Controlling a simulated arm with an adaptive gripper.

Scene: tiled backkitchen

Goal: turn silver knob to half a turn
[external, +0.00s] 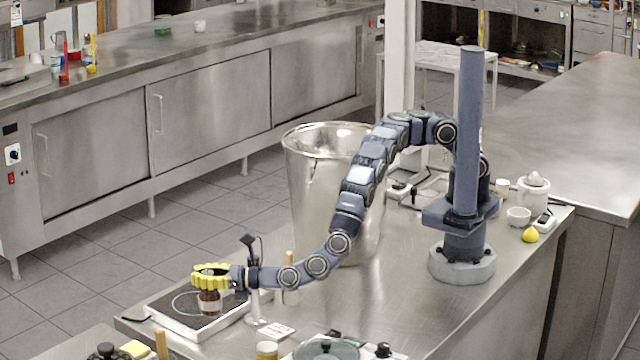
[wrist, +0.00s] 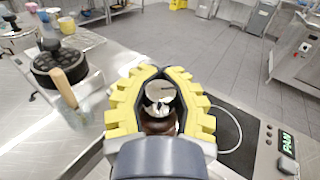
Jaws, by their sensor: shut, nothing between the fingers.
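A hot plate (external: 195,312) with a black top lies at the near left end of the steel counter.
A large steel pot (external: 305,185) stands behind my arm. Tiled floor (wrist: 200,45) lies beyond the counter edge.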

